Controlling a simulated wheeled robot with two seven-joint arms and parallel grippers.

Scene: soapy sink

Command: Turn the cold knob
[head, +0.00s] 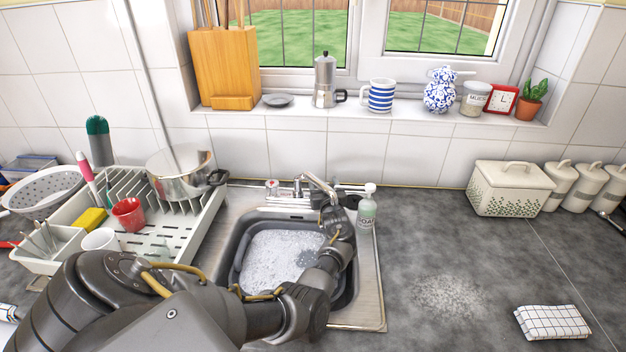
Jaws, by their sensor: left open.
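The chrome tap (298,187) stands at the back of the sink, its spout reaching to the right. A knob with a red mark (272,186) is on the left side of the tap. The cold knob on the right side cannot be made out clearly, as my gripper and the spout are in front of it. My left arm reaches across the sink, and my left gripper (340,194) is open at the right of the tap, close to the spout. Whether it touches the knob cannot be told. My right gripper is not in view.
The sink basin (237,290) holds soapy water. A soap bottle (367,208) stands just right of my gripper. A dish rack (185,240) with a metal pot (180,180) and red cup (129,213) is at left. The counter at right is mostly clear, with a folded cloth (552,322).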

